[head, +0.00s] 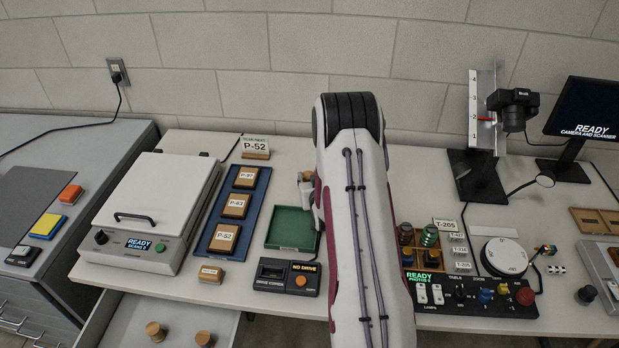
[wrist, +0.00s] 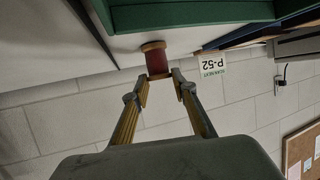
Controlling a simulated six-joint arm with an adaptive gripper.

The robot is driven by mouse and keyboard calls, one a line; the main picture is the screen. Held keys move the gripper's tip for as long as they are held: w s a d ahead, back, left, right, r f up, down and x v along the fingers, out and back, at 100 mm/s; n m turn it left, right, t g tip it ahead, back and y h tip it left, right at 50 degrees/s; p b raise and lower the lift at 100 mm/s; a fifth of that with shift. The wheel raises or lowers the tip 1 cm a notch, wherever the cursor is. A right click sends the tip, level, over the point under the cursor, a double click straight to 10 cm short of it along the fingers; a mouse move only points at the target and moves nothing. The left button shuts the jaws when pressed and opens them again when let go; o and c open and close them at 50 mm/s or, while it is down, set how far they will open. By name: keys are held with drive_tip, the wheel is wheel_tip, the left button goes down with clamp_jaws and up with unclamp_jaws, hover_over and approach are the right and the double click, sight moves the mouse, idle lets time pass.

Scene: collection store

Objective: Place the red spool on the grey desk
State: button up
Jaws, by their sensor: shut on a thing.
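The red spool (wrist: 154,59), with pale wooden ends, is between the fingertips of my gripper (wrist: 161,82) in the wrist view. My gripper is shut on it. In the head view my gripper (head: 306,188) is mostly hidden behind my arm, beside the green tray; a pale round end there seems to be the spool's. The grey desk (head: 70,131) stands at the far left of the head view, apart from my gripper, with a bare strip of top at its back.
On the pale table, a white scanner (head: 155,205), a blue tray (head: 229,238) of labelled blocks and a green tray (head: 291,232) lie between my gripper and the grey desk. Coloured buttons (head: 47,225) and a dark mat (head: 40,197) occupy the desk. An open drawer (head: 120,318) holds two wooden-topped pieces.

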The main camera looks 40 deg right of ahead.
drive_tip(key=shift+f, duration=0.1)
drive_tip(key=o, duration=1.1)
drive_tip(key=shift+c, duration=0.2)
drive_tip(key=v, duration=1.2)
